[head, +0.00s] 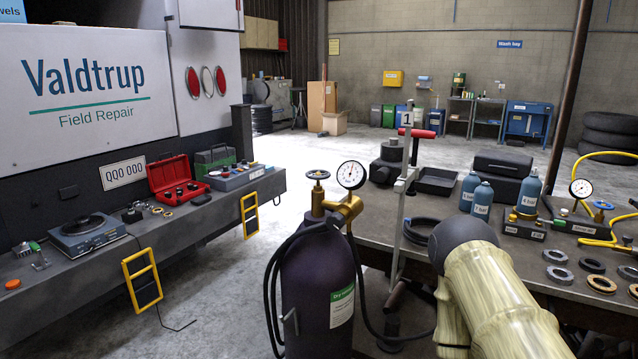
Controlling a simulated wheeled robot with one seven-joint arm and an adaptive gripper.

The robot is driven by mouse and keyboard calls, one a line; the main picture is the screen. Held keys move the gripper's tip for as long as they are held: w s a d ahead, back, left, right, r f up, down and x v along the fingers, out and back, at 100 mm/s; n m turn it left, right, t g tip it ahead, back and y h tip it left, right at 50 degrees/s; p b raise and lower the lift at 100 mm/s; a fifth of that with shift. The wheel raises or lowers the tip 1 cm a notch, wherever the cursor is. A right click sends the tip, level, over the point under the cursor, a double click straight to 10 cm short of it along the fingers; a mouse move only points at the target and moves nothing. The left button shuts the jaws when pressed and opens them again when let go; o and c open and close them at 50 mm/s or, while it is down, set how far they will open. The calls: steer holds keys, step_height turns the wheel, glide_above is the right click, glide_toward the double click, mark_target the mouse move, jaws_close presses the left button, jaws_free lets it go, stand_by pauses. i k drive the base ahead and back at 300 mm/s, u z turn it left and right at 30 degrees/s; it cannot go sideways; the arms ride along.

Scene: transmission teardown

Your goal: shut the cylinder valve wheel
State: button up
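A dark purple gas cylinder (312,285) with a green and white label stands upright on the floor in front of the bench. Nothing touches the wheel. How far the wheel is turned cannot be told. My arm shows at the lower right, to the right of the cylinder, but my gripper is not in view.
A workbench (440,222) on the right holds blue bottles (482,200), metal rings (556,275) and a second gauge (581,188) with yellow hoses. A red-handled upright stand (405,190) is close to the cylinder's right. A truck deck (200,212) lies left, with open floor between.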

mark_target(318, 174)
steer(key=u, duration=2.3)
steer(key=i, duration=2.6)
steer(key=z, duration=2.85)
